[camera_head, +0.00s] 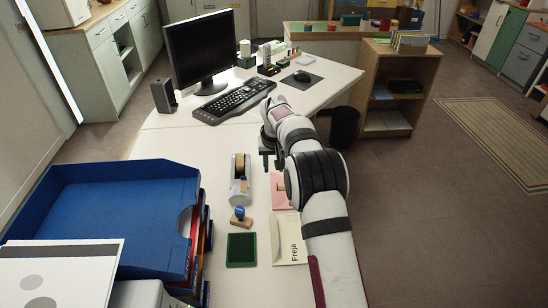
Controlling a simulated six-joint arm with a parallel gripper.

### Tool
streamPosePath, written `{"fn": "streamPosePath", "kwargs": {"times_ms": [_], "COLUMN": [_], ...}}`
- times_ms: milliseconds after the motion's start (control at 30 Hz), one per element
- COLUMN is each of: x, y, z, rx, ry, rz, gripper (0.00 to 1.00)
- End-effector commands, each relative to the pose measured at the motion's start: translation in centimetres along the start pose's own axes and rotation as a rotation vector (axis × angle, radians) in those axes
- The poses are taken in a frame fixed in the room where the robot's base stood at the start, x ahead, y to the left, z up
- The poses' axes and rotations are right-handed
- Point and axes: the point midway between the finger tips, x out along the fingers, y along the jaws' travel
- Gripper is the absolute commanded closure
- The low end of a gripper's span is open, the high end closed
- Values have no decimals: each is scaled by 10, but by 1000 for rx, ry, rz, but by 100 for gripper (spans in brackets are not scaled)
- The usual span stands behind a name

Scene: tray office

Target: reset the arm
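My arm reaches from the bottom right up over the right edge of the white desk (225,185).
A stamp with a blue knob (240,221) and a green ink pad (241,250) lie left of the envelope. A blue letter tray (110,215) stands at the left. A keyboard (233,100) and monitor (200,48) stand farther back. Open floor lies to the right.

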Motion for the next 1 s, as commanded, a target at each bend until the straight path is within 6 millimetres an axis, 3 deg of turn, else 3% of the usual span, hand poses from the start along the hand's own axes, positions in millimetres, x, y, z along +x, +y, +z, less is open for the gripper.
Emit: {"fn": "streamPosePath", "kwargs": {"times_ms": [100, 200, 433, 533, 567, 667, 700, 767, 800, 900, 1000], "x": [-29, -43, -55, -89, -106, -167, -187, -209, -218, -225, -221], "y": [0, 0, 0, 6, 8, 18, 21, 24, 25, 25, 24], "z": [0, 0, 2, 24, 39, 115, 152, 212, 251, 335, 390], "rx": [-1, -1, 3, 44, 67, 167, 209, 272, 310, 391, 445], "ry": [2, 1, -2, -24, -38, -100, -126, -167, -192, -247, -285], "rz": [1, 0, 0, -10, -15, -37, -46, -58, -65, -78, -87], "gripper": [62, 62, 62, 62, 62, 62, 62, 62, 62, 62, 62]}}
